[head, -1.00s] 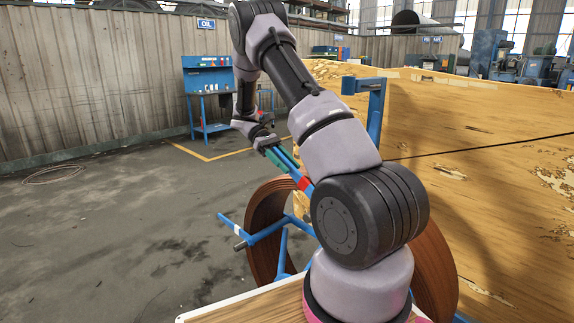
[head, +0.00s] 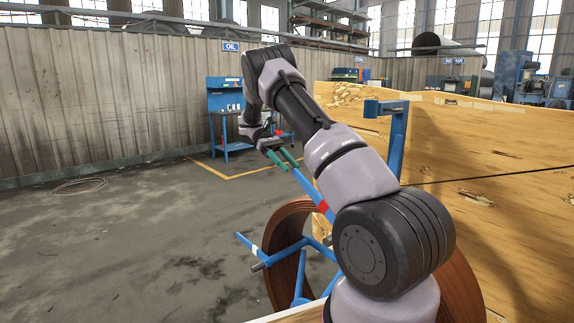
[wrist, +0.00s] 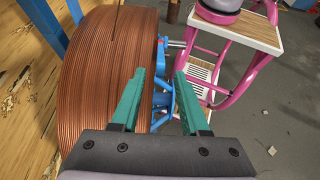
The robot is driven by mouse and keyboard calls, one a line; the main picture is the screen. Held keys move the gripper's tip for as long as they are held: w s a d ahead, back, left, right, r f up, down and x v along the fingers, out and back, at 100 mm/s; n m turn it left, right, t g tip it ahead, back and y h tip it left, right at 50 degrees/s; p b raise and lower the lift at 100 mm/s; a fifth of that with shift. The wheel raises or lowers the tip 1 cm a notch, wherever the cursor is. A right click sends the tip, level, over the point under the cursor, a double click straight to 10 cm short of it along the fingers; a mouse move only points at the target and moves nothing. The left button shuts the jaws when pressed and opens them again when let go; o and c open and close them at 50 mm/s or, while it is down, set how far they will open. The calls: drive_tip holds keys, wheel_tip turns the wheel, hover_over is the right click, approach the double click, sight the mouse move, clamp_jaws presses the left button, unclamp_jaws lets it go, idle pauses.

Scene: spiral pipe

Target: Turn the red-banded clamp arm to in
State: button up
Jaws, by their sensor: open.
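The red-banded clamp arm (head: 323,207) is a blue bar with a red band. In the head view it slants up and left from the coil hub, partly behind my arm. My gripper (head: 291,167) has green fingers and is open at the bar's upper end. In the wrist view my gripper (wrist: 160,75) has its fingers apart, with nothing held. Blue hub bars (wrist: 163,95) show between and beyond the fingers.
The copper coil (wrist: 105,75) lies close on the left in the wrist view. Another blue arm with a white band (head: 254,249) sticks out left of the hub. A wooden wall (head: 480,180) and blue post (head: 398,140) stand right. Open floor (head: 130,250) lies left.

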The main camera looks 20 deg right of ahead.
drive_tip(key=shift+w, duration=0.1)
drive_tip(key=shift+r, duration=0.1)
clamp_jaws()
drive_tip(key=s+d+r+m+t+y, duration=0.1)
drive_tip(key=s+d+r+m+t, duration=0.3)
drive_tip(key=m, duration=0.7)
drive_tip(key=s+a+r+m+t+y, duration=0.15)
drive_tip(key=r+m, duration=0.35)
drive_tip(key=m, duration=0.5)
drive_tip(key=m+t, duration=0.3)
drive_tip(key=m, duration=1.2)
hover_over(312, 186)
drive_tip(key=shift+y, duration=0.35)
drive_tip(key=x, duration=0.4)
drive_tip(key=w+x, duration=0.1)
drive_tip(key=x, duration=0.1)
drive_tip(key=shift+a+f, duration=0.15)
drive_tip(key=shift+f, duration=0.4)
drive_tip(key=shift+w+a+f, duration=0.25)
drive_tip(key=shift+w+f, duration=0.4)
drive_tip(key=shift+f, duration=0.3)
drive_tip(key=shift+w+a+f, duration=0.1)
drive_tip(key=shift+w+f, duration=0.15)
drive_tip(key=shift+f, duration=0.3)
